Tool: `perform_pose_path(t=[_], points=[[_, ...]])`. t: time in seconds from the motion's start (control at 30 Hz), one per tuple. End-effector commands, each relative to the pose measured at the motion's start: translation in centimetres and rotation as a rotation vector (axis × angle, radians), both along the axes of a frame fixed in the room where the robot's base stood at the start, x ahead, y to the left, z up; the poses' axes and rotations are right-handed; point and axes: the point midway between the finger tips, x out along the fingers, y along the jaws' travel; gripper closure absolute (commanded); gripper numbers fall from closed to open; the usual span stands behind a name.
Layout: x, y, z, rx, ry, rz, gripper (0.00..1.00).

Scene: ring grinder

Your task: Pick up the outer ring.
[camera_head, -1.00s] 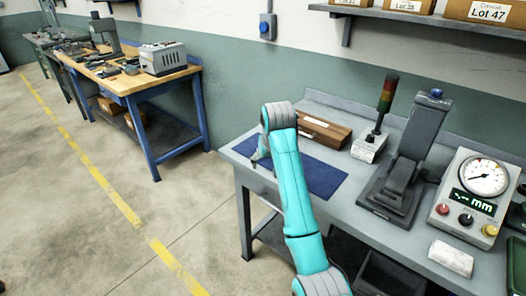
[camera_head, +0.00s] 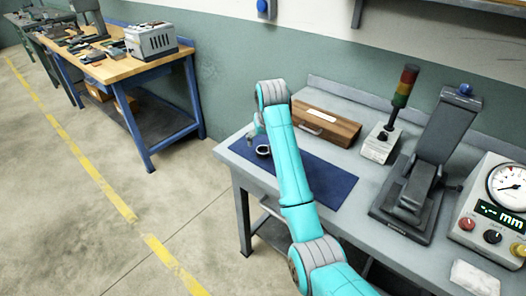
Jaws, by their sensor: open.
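A small dark ring (camera_head: 263,151) lies on the blue mat (camera_head: 330,182) near its left end, on the grey bench. It looks like the outer ring, but it is too small to tell for certain. My gripper (camera_head: 254,137) is at the left end of the mat, just left of and behind the ring. It is open and small in view, partly hidden by my teal arm. I cannot tell its exact height above the mat. No gap between the ring and the fingers can be measured from here.
A brown wooden box (camera_head: 325,127) stands behind the mat. A signal tower (camera_head: 390,115), a dark upright device (camera_head: 430,165) and a gauge box (camera_head: 495,205) stand to the right. A white cloth (camera_head: 474,279) lies at the front right. A wooden workbench (camera_head: 110,65) stands far left.

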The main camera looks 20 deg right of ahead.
Motion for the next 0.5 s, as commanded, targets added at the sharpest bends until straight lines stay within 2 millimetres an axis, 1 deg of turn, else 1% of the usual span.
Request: perform_pose_path(t=[0.03,0.23,0.4,0.5], points=[[0.1,0.0,-0.5,0.0,0.001,0.0,0.17],[0.5,-0.1,-1.6,0.0,0.002,0.0,0.17],[1.0,-0.3,-4.0,0.0,0.002,-0.001,0.17],[1.6,-0.3,-5.1,0.0,0.001,0.0,0.17]])
